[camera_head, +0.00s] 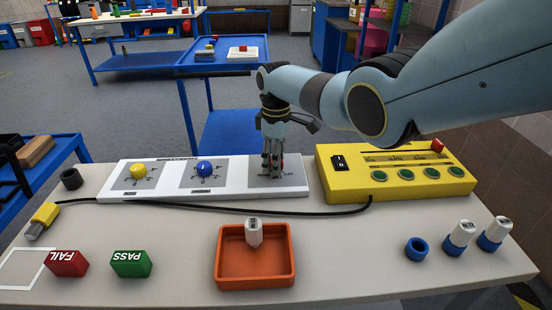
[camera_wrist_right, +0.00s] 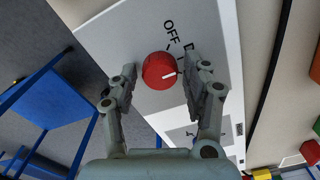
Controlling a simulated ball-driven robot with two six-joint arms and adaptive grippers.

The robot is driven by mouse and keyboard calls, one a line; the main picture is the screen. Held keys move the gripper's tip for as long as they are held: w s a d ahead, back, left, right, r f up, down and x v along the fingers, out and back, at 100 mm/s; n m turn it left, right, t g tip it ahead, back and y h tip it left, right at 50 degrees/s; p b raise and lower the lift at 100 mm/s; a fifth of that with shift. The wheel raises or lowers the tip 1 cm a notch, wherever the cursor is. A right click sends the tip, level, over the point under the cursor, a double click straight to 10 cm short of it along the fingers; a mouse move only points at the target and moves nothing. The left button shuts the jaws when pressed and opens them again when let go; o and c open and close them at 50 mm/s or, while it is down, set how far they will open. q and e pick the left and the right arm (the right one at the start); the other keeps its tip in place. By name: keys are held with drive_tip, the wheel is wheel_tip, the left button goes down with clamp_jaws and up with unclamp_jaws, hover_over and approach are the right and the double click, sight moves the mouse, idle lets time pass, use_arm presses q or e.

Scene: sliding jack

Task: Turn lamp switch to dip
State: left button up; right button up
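A red knob (camera_wrist_right: 158,70) with a white pointer line sits on the white switch panel (camera_wrist_right: 112,38). The word OFF and a second label starting with D are printed beside it; the finger covers the rest. The pointer line points towards the right finger in the wrist view. My right gripper (camera_wrist_right: 161,78) is open, with one finger on each side of the knob and a small gap at each. In the head view my right gripper (camera_head: 272,172) is over the panel's right section and hides most of that knob. My left gripper is not in view.
A yellow knob (camera_head: 138,171) and a blue knob (camera_head: 204,168) share the panel. A yellow tester box (camera_head: 395,172) stands close on the right, its black cable running in front. An orange tray (camera_head: 255,283), red FAIL block (camera_head: 66,263) and green PASS block (camera_head: 131,264) lie nearer.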

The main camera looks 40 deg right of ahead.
drive_tip(key=shift+o, duration=0.5)
wheel_tip(320, 180, up, 12)
drive_tip(key=shift+f, duration=0.1)
idle(0.6)
